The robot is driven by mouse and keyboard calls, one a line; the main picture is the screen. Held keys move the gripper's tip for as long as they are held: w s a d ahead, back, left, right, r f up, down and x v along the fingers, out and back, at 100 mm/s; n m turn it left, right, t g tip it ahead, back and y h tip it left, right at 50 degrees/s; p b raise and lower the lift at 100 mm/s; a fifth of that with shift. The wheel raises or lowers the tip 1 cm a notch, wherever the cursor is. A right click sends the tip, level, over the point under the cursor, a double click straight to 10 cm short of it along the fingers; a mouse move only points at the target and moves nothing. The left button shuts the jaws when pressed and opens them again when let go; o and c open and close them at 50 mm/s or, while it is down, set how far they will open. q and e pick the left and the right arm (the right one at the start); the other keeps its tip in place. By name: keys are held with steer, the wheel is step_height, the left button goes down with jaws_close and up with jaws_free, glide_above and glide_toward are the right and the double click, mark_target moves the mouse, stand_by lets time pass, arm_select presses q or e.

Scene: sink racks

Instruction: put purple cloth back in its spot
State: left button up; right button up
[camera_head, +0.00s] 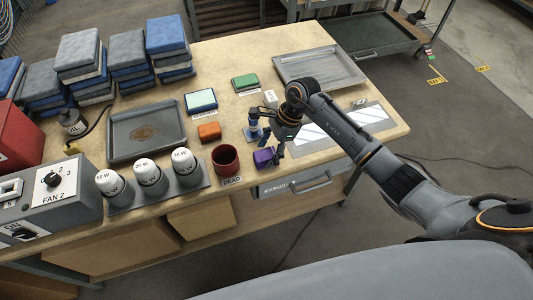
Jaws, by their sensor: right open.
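A small purple cloth (265,157) lies on the table near its front edge, just right of a dark red cup (226,160). My right gripper (267,147) comes in from the right, pointing down and open right above the purple cloth. Its fingers overlap the cloth's upper part in the picture, and I cannot tell whether they touch it. An orange block-like cloth (209,132), a pale teal pad (201,101) and a green pad (245,83) lie farther back. My left gripper is not in view.
A grey tray (113,154) lies left and another (288,79) at the back right. White-capped containers (147,170) stand at the front left. Blue and grey stacks (166,34) fill the back left. Shiny panels (371,113) lie under my right arm.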

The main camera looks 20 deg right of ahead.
steer(key=b+v, duration=0.1)
steer(key=v, duration=0.9)
steer(key=shift+r, duration=0.2)
